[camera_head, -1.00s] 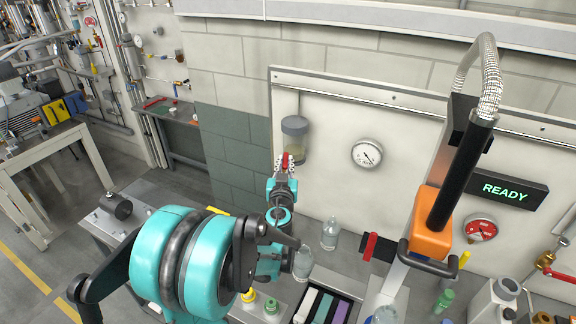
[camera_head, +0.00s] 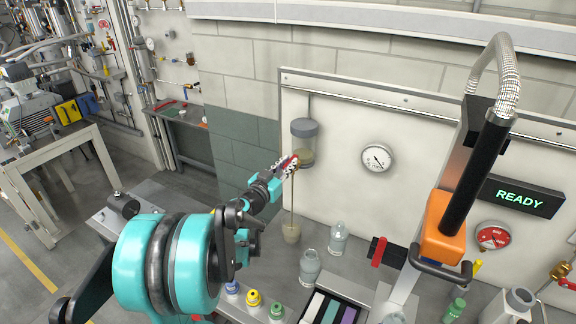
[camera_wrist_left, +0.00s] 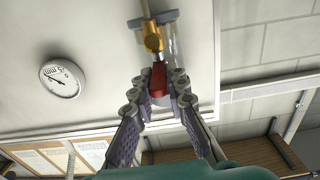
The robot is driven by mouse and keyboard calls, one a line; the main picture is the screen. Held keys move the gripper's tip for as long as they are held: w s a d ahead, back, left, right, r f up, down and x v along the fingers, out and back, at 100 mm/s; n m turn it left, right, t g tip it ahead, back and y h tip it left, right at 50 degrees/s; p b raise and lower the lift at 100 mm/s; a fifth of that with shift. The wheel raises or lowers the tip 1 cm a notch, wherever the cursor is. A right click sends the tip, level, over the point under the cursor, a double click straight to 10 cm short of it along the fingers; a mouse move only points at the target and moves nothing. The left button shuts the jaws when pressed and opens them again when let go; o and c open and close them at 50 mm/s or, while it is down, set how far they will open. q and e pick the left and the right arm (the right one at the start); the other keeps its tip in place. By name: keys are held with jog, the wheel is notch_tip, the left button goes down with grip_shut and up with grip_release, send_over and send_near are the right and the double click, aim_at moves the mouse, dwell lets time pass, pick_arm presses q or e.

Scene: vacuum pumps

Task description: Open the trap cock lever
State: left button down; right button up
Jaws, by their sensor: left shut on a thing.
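The trap is a clear cylinder with a grey cap (camera_head: 304,128) on the pale panel, with yellowish liquid low inside. Its cock has a red lever (camera_head: 292,162), mostly covered by my fingers. In the left wrist view the red lever (camera_wrist_left: 158,84) lies between the fingertips, below the brass cock body (camera_wrist_left: 151,38). My left gripper (camera_head: 285,165) reaches in from the lower left and is shut on the lever; it also shows in the left wrist view (camera_wrist_left: 158,92). My right gripper is out of view.
A round gauge (camera_head: 377,158) is on the panel right of the trap. Clear bottles (camera_head: 338,238) and a tray of coloured strips (camera_head: 330,308) stand on the bench below. An orange housing with a black handle (camera_head: 440,228) stands at the right, by a READY sign (camera_head: 516,196).

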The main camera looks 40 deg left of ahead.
pick_arm(q)
jog(key=c, duration=1.5)
grip_release()
jog(key=s+d, duration=0.1)
jog(key=s, duration=1.1)
